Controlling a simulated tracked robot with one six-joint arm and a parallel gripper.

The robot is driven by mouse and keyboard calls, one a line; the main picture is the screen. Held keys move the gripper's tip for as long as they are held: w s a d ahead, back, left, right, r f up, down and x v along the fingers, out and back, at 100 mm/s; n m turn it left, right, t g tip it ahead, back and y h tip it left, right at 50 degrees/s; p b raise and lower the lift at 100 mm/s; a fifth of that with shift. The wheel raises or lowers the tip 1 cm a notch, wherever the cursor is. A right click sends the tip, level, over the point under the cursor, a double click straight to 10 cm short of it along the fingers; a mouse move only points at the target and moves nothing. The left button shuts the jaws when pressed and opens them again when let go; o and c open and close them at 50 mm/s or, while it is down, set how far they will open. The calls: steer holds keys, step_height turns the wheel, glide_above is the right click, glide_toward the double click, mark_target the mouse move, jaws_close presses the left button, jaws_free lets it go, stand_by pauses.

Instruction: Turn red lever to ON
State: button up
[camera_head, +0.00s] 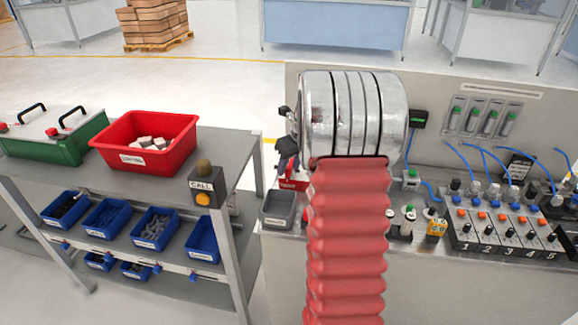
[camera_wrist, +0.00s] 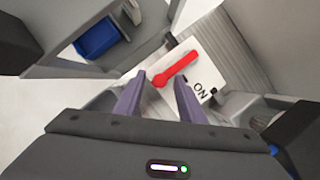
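The red lever (camera_wrist: 177,68) lies slantwise across a white plate in the wrist view. Its lower left end shows just beyond the gap between my fingertips. Black "ON" lettering (camera_wrist: 200,90) is on the plate to the lower right of the lever, and the lever does not point at it. My gripper (camera_wrist: 159,79) is open, with two purple-grey fingers apart and nothing seen held between them. Whether a finger touches the lever cannot be told. In the head view my gripper (camera_head: 286,140) shows as dark parts left of my metal arm joint; my arm hides much of the area behind it.
A grey shelf (camera_head: 256,158) at left bears a red bin (camera_head: 150,160), a green box (camera_head: 75,150) and a call button post (camera_head: 203,184). A grey tray (camera_head: 278,222) sits on the bench's left edge. Numbered switches (camera_head: 505,235) and blue cables stand at right.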

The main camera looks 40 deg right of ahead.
steer(key=shift+c, duration=0.4)
jaws_close()
steer(key=shift+a, duration=0.15)
